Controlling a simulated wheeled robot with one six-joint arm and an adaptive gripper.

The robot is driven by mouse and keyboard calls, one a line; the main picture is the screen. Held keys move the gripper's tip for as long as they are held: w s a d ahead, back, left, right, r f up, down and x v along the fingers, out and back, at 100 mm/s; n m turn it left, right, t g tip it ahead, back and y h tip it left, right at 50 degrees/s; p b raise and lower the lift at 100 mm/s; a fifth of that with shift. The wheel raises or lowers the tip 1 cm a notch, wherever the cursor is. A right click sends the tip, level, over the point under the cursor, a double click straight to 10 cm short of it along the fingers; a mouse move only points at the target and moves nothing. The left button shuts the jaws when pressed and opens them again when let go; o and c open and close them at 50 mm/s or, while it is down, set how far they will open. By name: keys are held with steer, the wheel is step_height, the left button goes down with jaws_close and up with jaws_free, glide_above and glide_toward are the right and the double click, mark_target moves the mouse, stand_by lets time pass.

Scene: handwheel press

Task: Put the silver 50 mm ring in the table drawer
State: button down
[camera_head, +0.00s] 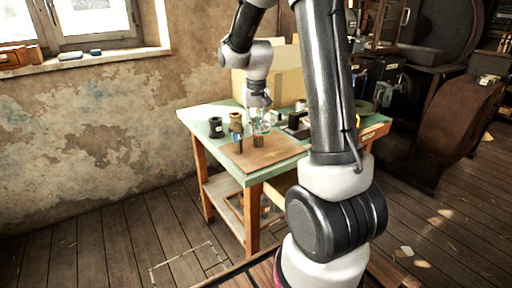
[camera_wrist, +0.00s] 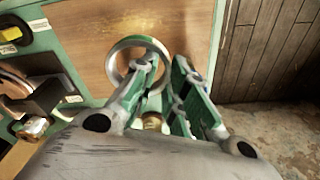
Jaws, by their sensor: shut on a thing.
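The silver ring (camera_wrist: 114,62) shows in the wrist view at the fingertips of my gripper (camera_wrist: 166,68). One finger crosses its opening, and the jaws are shut on its wall. In the head view my gripper (camera_head: 261,112) points down over the green-topped table (camera_head: 200,112), above the brown board's back part. The ring there is small and partly hidden by the fingers. A wooden front with a pale label (camera_head: 373,132) shows at the table's right end, beside my arm. It may be the table drawer; I cannot tell whether it is open.
On the brown board (camera_head: 275,153) stand brassy and dark cylinders (camera_head: 236,122). A black cylinder (camera_head: 216,127) stands on the green top to the left. Black items (camera_head: 297,122) stand right of my gripper. A cardboard box (camera_head: 285,78) is behind. The floor at left is clear.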

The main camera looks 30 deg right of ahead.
mark_target(254, 154)
step_height(254, 154, down, 9)
steer(key=shift+f, duration=0.1)
stand_by(0.3)
steer(key=c, duration=1.4)
jaws_free()
steer(key=shift+c, duration=0.2)
